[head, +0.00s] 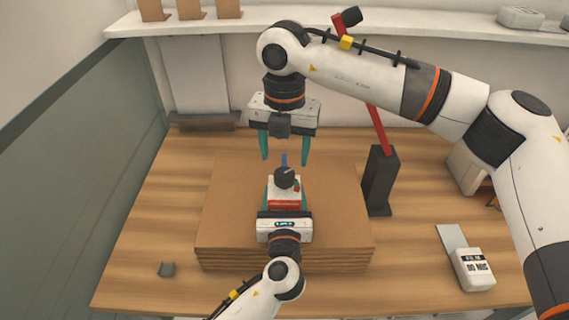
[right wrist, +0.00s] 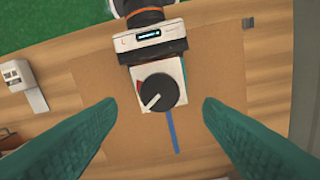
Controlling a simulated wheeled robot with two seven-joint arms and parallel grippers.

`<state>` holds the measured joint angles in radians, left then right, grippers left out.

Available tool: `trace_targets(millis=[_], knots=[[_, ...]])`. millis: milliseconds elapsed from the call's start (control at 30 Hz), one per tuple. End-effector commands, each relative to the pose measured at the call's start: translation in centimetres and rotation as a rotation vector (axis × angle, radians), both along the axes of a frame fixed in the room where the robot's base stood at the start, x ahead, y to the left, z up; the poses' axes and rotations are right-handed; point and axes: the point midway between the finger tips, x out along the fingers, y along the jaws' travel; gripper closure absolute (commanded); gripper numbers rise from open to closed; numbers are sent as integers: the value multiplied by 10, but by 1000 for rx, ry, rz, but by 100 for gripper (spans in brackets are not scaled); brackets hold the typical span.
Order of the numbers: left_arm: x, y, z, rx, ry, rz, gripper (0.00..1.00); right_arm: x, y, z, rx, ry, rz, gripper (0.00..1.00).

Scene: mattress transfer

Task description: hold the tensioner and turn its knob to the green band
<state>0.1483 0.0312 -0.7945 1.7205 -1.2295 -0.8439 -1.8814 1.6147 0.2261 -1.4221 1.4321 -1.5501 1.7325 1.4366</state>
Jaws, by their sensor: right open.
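The tensioner (head: 284,195) is a small white and red device on a stack of brown cardboard sheets. Its dark round knob (head: 285,177) faces up; in the right wrist view the knob (right wrist: 155,93) has a white pointer line toward the lower left. Small red and green marks show beside the knob in the head view. My left gripper (head: 285,204) comes from the near side, its teal fingers on either side of the tensioner's body, shut on it. My right gripper (head: 285,162) is open and empty above and beyond the knob, fingers pointing down, apart from it.
A blue strap (right wrist: 172,132) runs from the tensioner over the cardboard stack (head: 340,215). A dark post with a red lever (head: 379,180) stands right of the stack. A white labelled device (head: 472,268) lies at the front right. A small grey piece (head: 167,269) lies front left.

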Motion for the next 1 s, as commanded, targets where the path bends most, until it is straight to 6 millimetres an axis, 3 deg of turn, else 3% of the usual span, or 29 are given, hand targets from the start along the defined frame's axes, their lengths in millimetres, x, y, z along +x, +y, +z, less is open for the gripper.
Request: trace_targets(millis=[100,300,500,833,867,1000], knots=[[1,0,3,-1,-5,0,85,1,0,27,0,-3,-1,39],[1,0,3,-1,-5,0,85,1,0,58,0,-3,-2,39],[1,0,3,-1,-5,0,85,1,0,69,0,-1,-1,39],[1,0,3,-2,-5,0,85,1,0,70,0,0,-1,39],[1,0,3,-2,-5,0,32,1,0,70,0,0,-1,39],[0,0,2,-1,-3,0,11,1,0,69,0,0,-1,39]])
